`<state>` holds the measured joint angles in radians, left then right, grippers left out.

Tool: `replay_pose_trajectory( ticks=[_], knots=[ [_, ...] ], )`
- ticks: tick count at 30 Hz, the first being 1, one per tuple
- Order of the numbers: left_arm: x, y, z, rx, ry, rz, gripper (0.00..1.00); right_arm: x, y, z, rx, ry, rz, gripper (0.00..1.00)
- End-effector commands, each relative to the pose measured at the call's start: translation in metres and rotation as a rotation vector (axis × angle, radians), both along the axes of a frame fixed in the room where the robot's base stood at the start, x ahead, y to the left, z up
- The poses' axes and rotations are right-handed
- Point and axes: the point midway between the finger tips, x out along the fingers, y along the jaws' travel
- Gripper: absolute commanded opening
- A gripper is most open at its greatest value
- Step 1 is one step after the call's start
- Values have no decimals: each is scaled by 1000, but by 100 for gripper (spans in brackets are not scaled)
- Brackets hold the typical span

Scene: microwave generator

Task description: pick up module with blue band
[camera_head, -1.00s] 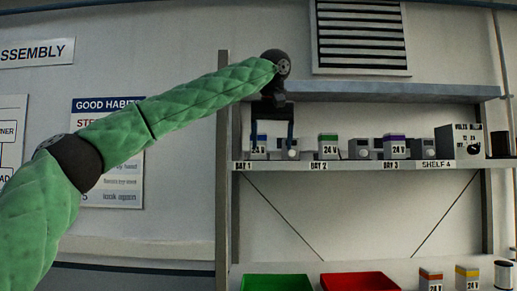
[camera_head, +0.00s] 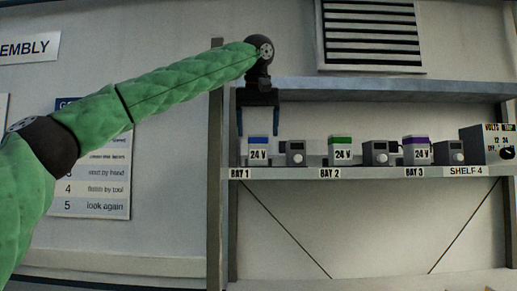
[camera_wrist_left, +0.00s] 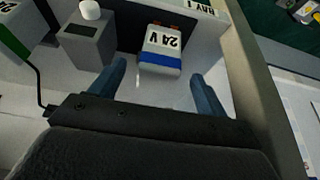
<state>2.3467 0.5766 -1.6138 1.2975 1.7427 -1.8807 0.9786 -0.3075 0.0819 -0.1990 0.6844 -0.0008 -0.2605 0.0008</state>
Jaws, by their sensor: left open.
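The module with the blue band (camera_head: 258,150) stands upright on the shelf above the BAY 1 label. It is white and marked 24 V. In the left wrist view the module (camera_wrist_left: 161,52) lies ahead of the fingertips, roughly between their lines, with its blue band towards me. My left gripper (camera_head: 258,132) points down over the module, its blue fingers open and apart. In the left wrist view the open gripper (camera_wrist_left: 160,80) holds nothing. My right gripper is not in view.
A grey knob box (camera_head: 296,152) stands just right of the module. A green-banded module (camera_head: 340,150) and a purple-banded module (camera_head: 417,149) stand farther right. An upper shelf (camera_head: 380,90) runs above, and a post (camera_head: 216,170) stands at the left.

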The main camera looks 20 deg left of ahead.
Motion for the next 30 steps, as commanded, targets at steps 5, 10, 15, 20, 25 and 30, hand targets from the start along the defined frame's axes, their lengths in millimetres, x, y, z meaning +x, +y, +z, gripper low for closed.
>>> replay_pose_trajectory(
  ticks=[5,10,15,20,25,30],
  knots=[
    [5,2,-8,1,1,0,75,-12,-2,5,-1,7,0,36],
    [12,4,-18,2,2,0,75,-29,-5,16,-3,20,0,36],
    [20,5,-35,2,2,0,75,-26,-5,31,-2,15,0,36],
    [25,7,-49,1,1,0,75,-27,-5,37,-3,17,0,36],
    [27,7,-54,0,0,-1,75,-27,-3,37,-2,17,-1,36],
    [27,6,-54,0,0,-1,70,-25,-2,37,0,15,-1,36]
  ],
)
